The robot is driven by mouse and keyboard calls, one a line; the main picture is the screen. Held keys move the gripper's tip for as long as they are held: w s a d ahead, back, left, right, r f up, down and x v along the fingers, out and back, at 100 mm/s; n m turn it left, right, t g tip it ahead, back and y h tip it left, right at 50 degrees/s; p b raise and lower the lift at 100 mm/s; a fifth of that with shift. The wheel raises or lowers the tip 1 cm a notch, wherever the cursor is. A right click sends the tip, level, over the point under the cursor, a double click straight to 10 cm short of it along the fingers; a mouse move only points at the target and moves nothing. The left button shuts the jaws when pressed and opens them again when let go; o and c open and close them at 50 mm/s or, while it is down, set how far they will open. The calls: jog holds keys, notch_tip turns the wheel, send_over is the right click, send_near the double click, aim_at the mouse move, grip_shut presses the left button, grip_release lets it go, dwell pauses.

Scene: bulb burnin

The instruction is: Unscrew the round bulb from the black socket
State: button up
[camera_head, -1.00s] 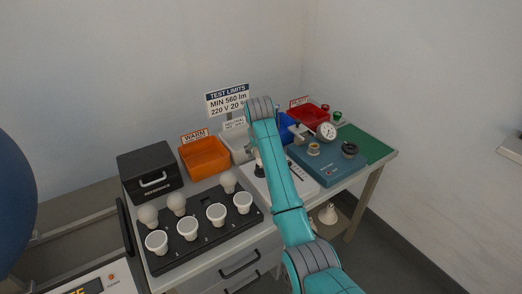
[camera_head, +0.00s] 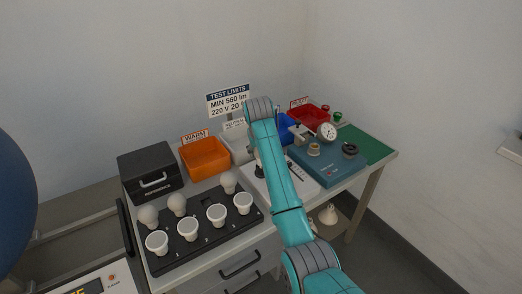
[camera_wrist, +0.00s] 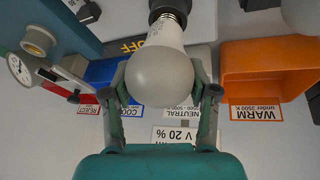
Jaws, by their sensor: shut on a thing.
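The round bulb (camera_wrist: 160,75) is large and whitish in the wrist view, with its screw end up in the black socket (camera_wrist: 171,8) at the top edge. My gripper (camera_wrist: 161,92) is shut on the bulb, one finger on each side of its globe. The wrist picture is upside down, with its sign lettering inverted. In the head view, my arm hides the gripper and most of the bulb. A small dark part, probably the socket (camera_head: 259,172), shows just left of my arm on a white panel.
A black tray (camera_head: 160,262) with several white bulbs lies at the left. The orange WARM bin (camera_head: 205,158), a dark box (camera_head: 150,170) and the TEST LIMITS sign (camera_head: 228,99) stand behind. A blue gauge unit (camera_head: 325,172) and red bin (camera_head: 308,117) are right of my arm.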

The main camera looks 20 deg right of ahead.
jog(key=n+y, duration=0.1)
jog(key=n, duration=0.1)
jog(key=n+y, duration=0.1)
jog(key=n, duration=0.2)
jog(key=shift+s+d+n, duration=0.2)
jog(key=shift+n, duration=0.1)
jog(key=n+y, duration=0.1)
jog(key=n, duration=0.1)
jog(key=n+y, duration=0.1)
jog(key=n, duration=0.2)
jog(key=shift+s+n+g, duration=0.15)
jog(key=shift+n+g, duration=0.15)
jog(key=shift+g, duration=0.1)
jog(key=n+g+y, duration=0.1)
jog(key=n, duration=0.4)
jog(key=shift+s+a+n+g+y, duration=0.2)
jog(key=shift+n+g+y, duration=0.1)
jog(key=shift+g+y, duration=0.1)
jog(key=n, duration=0.1)
jog(key=n+g, duration=0.1)
jog(key=n, duration=0.1)
jog(key=n+g, duration=0.1)
jog(key=n, duration=0.1)
jog(key=shift+s+a, duration=0.15)
jog(key=shift+a, duration=0.1)
jog(key=o, duration=1)
jog(key=shift+a, duration=0.1)
